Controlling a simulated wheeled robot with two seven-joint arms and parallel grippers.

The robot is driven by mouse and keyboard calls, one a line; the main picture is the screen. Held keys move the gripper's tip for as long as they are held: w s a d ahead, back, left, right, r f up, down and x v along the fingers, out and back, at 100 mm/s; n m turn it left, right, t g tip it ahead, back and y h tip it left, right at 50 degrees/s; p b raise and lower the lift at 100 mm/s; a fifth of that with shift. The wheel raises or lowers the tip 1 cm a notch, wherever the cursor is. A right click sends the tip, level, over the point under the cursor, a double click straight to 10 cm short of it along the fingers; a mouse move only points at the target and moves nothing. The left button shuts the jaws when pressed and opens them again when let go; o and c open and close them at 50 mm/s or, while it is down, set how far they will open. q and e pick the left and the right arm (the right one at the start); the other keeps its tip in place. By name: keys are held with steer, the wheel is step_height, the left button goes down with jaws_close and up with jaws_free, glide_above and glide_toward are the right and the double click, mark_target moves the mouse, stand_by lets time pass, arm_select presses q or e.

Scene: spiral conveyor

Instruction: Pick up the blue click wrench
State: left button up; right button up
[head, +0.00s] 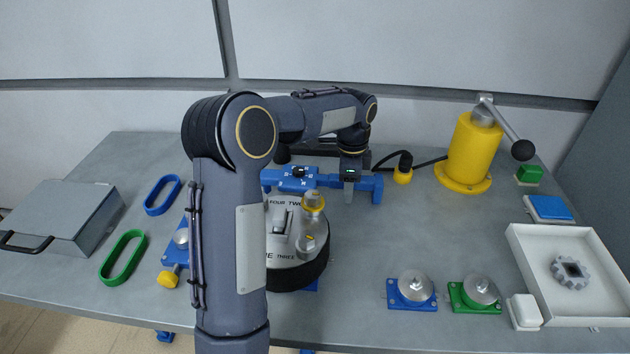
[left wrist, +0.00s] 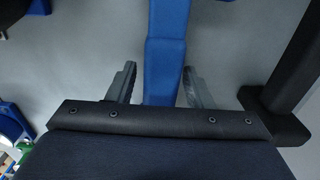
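The blue click wrench (head: 325,181) lies across the back middle of the table in the head view, partly hidden by my left arm. My left gripper (head: 349,192) points down over its right part. In the left wrist view, the blue bar of the wrench (left wrist: 166,55) runs between the two grey fingers of my left gripper (left wrist: 160,82). The fingers are apart, one on each side. A gap shows on the left; the right finger is very close to the bar, and I cannot tell whether it touches. My right gripper is not in view.
A round black-and-silver device (head: 298,262) with number words stands in front of the wrench. A yellow cylinder (head: 472,152) with a lever stands back right, a white tray (head: 520,245) far right. A grey case (head: 62,215) and blue and green rings (head: 122,257) lie left.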

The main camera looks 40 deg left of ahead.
arm_select(q)
jaws_close()
steer(key=shift+r, duration=0.1)
step_height(320, 180, up, 10)
steer(key=shift+f+p, duration=0.1)
steer(key=shift+p, duration=0.4)
steer(key=c, duration=0.5)
jaws_free()
jaws_close()
